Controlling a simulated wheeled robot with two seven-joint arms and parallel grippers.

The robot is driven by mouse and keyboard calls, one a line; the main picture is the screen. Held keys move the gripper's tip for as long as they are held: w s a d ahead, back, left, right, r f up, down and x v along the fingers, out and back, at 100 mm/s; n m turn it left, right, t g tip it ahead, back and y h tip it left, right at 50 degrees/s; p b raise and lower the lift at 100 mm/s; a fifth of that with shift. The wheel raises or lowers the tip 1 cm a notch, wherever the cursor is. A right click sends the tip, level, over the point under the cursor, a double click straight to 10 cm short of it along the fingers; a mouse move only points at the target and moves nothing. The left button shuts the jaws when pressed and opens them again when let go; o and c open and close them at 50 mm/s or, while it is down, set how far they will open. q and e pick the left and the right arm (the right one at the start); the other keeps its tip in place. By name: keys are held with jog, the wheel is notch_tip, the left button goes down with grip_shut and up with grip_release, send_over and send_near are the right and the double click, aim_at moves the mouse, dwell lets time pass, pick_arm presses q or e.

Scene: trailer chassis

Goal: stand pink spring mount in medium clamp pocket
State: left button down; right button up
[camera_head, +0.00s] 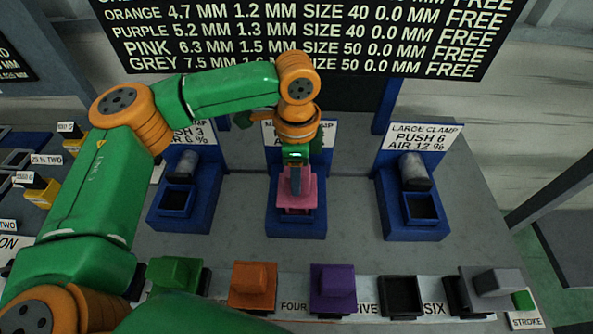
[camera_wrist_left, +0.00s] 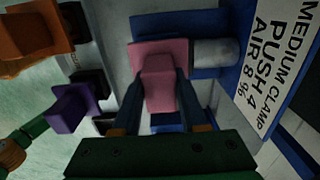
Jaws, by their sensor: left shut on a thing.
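The pink spring mount (camera_head: 297,197) is a block with a wider square base. My left gripper (camera_head: 295,178) points down and is shut on its narrower block. The mount is upright at the blue medium clamp (camera_head: 296,228), over its pocket, which it hides. I cannot tell whether its base is down in the pocket or just above it. In the left wrist view the mount (camera_wrist_left: 158,82) sits between the two fingers (camera_wrist_left: 160,100), in front of the clamp's grey cylinder (camera_wrist_left: 215,53). My right gripper does not show.
The large clamp (camera_head: 412,215) at right and another blue clamp (camera_head: 178,207) at left have empty pockets. In the front row stand green (camera_head: 174,273), orange (camera_head: 252,285) and purple (camera_head: 333,288) mounts and an empty dark holder (camera_head: 401,296). A label board stands behind the medium clamp.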

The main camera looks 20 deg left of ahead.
pick_arm(q)
jog(key=shift+w, duration=0.1)
jog(key=shift+c, duration=2.2)
grip_release()
jog(key=shift+f, duration=0.15)
notch_tip(320, 180, up, 12)
jog(key=shift+r, duration=0.2)
jog(key=shift+f, duration=0.1)
